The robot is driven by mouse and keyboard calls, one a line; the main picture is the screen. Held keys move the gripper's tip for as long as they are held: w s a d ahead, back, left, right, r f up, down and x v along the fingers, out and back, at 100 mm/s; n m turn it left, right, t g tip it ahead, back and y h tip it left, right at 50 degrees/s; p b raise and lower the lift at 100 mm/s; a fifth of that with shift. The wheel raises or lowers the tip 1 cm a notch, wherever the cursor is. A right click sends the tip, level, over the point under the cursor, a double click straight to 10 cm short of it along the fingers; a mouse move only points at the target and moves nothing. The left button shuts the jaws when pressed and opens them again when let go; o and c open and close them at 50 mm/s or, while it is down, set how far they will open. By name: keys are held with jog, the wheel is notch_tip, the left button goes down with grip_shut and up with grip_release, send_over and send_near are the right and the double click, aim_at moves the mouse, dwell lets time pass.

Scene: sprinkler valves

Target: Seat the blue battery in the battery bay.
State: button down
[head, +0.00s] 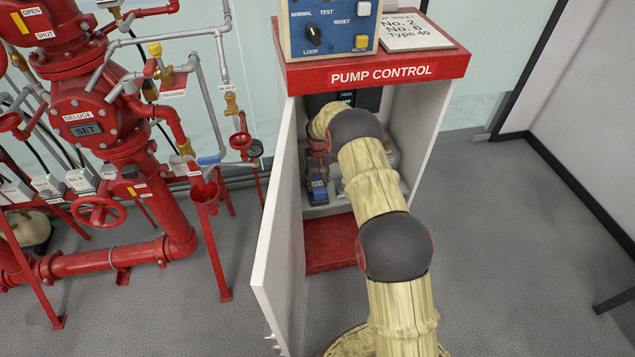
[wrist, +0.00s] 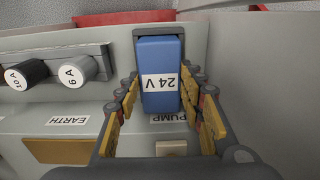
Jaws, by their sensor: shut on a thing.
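The blue battery (wrist: 161,60) with a white "24 V" label sits between the fingers of my gripper (wrist: 161,88) in the wrist view. The fingers are shut on its two sides. Its far end is at the grey-rimmed battery bay (wrist: 158,29); how deep it sits inside cannot be told. In the head view the blue battery (head: 318,191) shows low inside the open cabinet, below my gripper (head: 318,162), which is partly hidden by my arm. The label reads upside down in the wrist view.
Fuses marked 10 A (wrist: 25,74) and 6 A (wrist: 76,71) are left of the battery in the wrist view. The cabinet door (head: 280,240) stands open at the left. Red valve pipework (head: 100,130) is farther left; floor at right is clear.

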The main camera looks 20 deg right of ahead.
jog(key=shift+w, duration=0.1)
jog(key=c, duration=1.4)
grip_release()
jog(key=shift+o, duration=1.1)
jog(key=shift+o, duration=0.6)
